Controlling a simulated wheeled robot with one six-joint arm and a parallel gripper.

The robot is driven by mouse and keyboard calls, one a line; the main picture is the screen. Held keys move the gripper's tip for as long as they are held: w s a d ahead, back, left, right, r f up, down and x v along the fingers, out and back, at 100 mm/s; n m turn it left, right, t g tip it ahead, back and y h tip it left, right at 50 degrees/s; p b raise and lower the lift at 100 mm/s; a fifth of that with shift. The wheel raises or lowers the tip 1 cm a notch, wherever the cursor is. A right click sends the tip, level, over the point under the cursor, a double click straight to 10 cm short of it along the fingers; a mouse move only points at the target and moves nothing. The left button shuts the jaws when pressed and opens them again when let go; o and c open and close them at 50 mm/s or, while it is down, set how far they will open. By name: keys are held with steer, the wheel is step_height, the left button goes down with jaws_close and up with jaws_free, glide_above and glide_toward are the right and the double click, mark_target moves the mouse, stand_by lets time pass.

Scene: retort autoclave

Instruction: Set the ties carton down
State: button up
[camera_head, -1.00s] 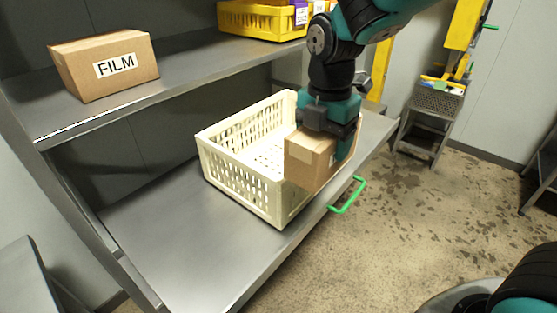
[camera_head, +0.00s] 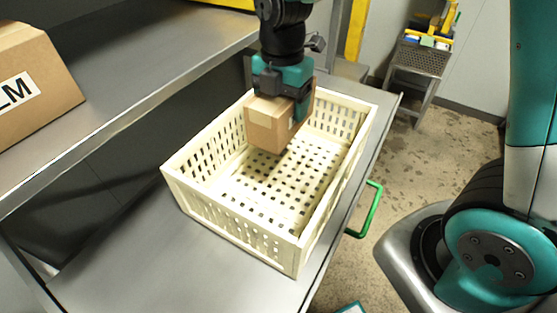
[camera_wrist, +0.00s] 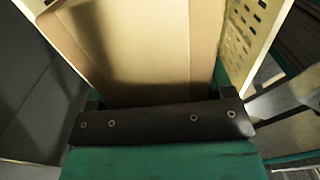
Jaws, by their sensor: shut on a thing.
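The ties carton (camera_head: 272,124) is a small brown cardboard box. My gripper (camera_head: 284,98) is shut on it and holds it over the cream slotted crate (camera_head: 232,236), toward the crate's far left part. The crate's floor shows bare below the carton. I cannot tell exactly how high the carton is above that floor. In the wrist view the carton (camera_wrist: 150,45) fills the middle beyond my gripper (camera_wrist: 160,110), and a slotted crate wall (camera_wrist: 245,35) shows at its right.
The crate stands on a grey metal shelf (camera_head: 150,260) with a green handle (camera_head: 368,210) at its right edge. An upper shelf (camera_head: 120,95) at left bears a carton marked FILM (camera_head: 35,85). A perforated stand (camera_head: 420,62) is at the back right.

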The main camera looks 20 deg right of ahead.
step_height(320, 180, down, 16)
steer(key=shift+f+p, duration=0.2)
steer(key=shift+p, duration=0.6)
steer(key=shift+f, duration=0.2)
steer(key=o, duration=1.2)
steer(key=shift+r, duration=0.15)
